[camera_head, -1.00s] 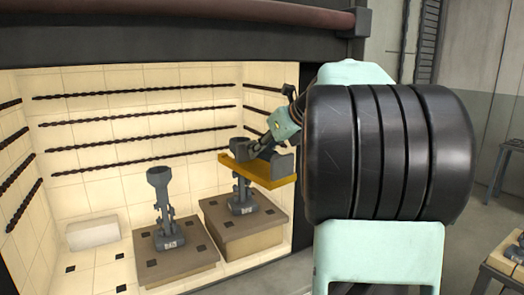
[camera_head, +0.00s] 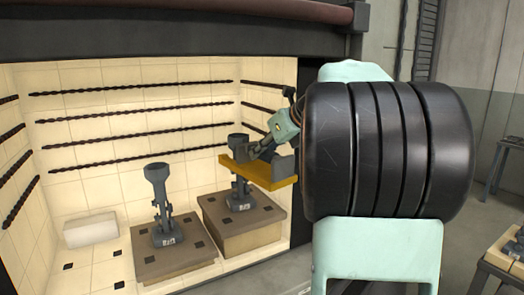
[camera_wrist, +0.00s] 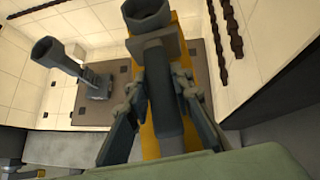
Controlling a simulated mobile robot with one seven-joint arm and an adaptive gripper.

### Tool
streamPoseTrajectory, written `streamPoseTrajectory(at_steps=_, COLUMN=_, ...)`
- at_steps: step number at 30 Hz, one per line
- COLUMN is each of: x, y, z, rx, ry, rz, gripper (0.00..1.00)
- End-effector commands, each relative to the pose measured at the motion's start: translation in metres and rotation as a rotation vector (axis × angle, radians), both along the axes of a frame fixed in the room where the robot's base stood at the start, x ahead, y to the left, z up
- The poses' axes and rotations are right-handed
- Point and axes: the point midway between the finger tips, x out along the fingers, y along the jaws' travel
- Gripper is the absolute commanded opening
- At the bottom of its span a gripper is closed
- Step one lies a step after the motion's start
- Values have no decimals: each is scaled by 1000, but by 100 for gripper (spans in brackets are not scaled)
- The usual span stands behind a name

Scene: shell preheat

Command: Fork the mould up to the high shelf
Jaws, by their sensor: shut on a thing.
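My gripper (camera_head: 279,143) is shut on the grey handle of a fork with a yellow crosspiece (camera_head: 262,172). The fork is level in front of a dark grey mould with a cup-shaped top (camera_head: 239,139), which stands upright on the taller block (camera_head: 242,238). The fork hides the mould's middle; whether they touch is not clear. In the wrist view the yellow part (camera_wrist: 150,148) runs under the jaws. A second, similar mould (camera_head: 158,190) stands upright on the lower block (camera_head: 177,263) to the left.
The tiled furnace chamber has dark twisted heating rods (camera_head: 135,112) along its walls. A pale brick (camera_head: 90,230) lies at the left of its floor. A dark lintel with a round bar (camera_head: 200,8) crosses above the opening. Tables stand outside at right.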

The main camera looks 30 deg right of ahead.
Motion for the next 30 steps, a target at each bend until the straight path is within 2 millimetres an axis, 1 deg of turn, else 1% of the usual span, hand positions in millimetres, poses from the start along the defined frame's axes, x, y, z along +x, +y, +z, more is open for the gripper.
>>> streamPoseTrajectory(at_steps=5, x=-4, y=-1, z=1, rx=-1, ry=-3, rz=-2, gripper=0)
streamPoseTrajectory(at_steps=22, x=-46, y=-10, z=1, rx=-1, ry=-2, rz=-2, gripper=0)
streamPoseTrajectory(at_steps=30, x=-49, y=-11, z=1, rx=0, ry=-2, rz=-1, gripper=0)
